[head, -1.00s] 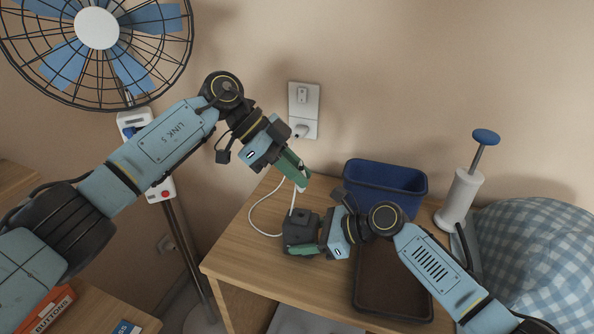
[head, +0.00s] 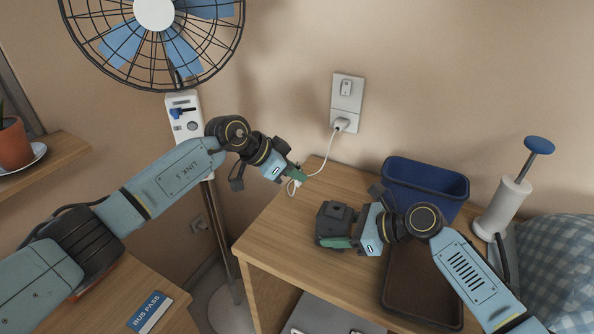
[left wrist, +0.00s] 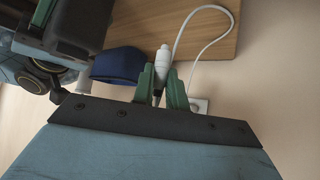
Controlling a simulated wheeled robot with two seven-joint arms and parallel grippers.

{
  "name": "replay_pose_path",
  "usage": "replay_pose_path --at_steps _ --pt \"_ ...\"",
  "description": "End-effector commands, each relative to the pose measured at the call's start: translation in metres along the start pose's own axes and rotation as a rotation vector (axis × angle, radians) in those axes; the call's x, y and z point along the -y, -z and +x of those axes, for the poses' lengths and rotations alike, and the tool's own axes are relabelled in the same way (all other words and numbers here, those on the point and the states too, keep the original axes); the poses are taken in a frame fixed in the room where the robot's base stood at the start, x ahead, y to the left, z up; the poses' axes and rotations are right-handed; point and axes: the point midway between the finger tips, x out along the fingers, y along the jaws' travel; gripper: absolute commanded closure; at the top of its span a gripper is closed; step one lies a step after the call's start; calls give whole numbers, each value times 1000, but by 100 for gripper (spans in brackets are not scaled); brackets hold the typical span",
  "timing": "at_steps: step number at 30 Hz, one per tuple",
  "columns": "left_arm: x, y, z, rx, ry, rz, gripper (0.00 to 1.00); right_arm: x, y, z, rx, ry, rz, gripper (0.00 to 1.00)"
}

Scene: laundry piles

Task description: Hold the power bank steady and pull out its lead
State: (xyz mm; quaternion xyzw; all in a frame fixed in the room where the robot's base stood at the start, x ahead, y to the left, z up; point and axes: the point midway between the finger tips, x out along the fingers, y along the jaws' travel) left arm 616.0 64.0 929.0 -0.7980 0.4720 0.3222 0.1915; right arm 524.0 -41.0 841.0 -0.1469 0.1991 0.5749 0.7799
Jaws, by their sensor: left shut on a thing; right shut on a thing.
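The dark grey power bank (head: 337,218) rests on or just above the wooden table. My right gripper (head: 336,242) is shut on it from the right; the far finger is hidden. The white lead (head: 324,161) runs from a plug (head: 341,124) in the wall outlet down to my left gripper (head: 300,177). My left gripper is shut on the lead's white connector, which shows between its green fingers in the left wrist view (left wrist: 163,56). The connector is apart from the power bank, up and left of it in the head view.
A blue bin (head: 425,187) and a dark tray (head: 418,292) are right of the power bank, the tray partly behind my right arm. A white dispenser with a blue knob (head: 503,205) stands farther right. A fan (head: 155,45) stands at the left. The tabletop's front left is clear.

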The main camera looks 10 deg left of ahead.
Motion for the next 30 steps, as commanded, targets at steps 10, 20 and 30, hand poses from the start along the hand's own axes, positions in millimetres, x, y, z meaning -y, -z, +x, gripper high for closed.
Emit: replay_pose_path --at_steps 10,20,30 --pt "-1 -15 15 2 -3 -1 100 -1 1 1 -1 -1 0 60" --pt "0 -34 33 2 -2 -2 100 -1 1 1 -1 -2 0 60" --pt "-1 -51 50 1 -3 -1 100 -1 1 1 -1 -2 0 60"
